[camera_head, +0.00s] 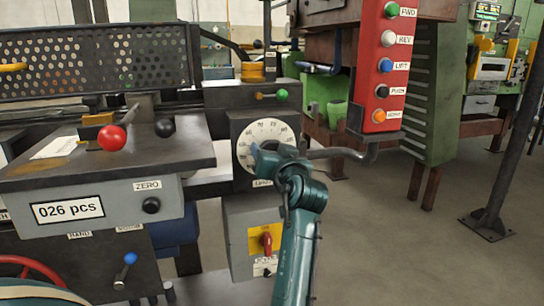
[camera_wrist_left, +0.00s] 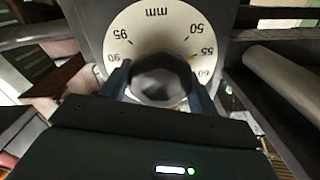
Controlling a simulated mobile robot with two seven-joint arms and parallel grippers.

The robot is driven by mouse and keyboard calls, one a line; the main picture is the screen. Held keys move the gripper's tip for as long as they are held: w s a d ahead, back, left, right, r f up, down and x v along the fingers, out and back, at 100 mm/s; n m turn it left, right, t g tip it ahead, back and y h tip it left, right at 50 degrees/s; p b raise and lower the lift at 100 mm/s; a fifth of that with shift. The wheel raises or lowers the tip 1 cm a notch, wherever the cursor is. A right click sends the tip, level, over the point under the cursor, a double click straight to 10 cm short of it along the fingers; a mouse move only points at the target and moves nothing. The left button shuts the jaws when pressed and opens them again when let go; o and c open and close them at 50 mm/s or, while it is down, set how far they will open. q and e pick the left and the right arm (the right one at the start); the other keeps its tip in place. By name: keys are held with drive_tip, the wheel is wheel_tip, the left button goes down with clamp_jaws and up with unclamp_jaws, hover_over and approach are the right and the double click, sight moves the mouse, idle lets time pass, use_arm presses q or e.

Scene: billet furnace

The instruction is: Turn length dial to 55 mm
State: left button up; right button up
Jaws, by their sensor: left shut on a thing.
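The length dial (camera_head: 264,131) is a round white scale on a dark housing in the middle of the head view. In the left wrist view the dial face (camera_wrist_left: 150,30) appears upside down, with "mm", 50, 55, 60, 90 and 95 readable. Its black knob (camera_wrist_left: 160,82) sits between my left fingers, which are shut on it. A small yellow mark (camera_wrist_left: 191,58) shows at the knob's edge, close to the 55. My left gripper (camera_head: 262,152) covers the lower part of the dial in the head view. My right gripper is not in view.
A red button panel (camera_head: 385,65) hangs right of the dial, above a grey bent bar (camera_head: 345,153). A grey switch box (camera_head: 243,240) with a red switch is below. A counter box (camera_head: 100,205) reading "026 pcs" is at left.

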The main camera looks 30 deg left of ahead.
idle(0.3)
use_arm(q)
drive_tip(key=o, duration=1)
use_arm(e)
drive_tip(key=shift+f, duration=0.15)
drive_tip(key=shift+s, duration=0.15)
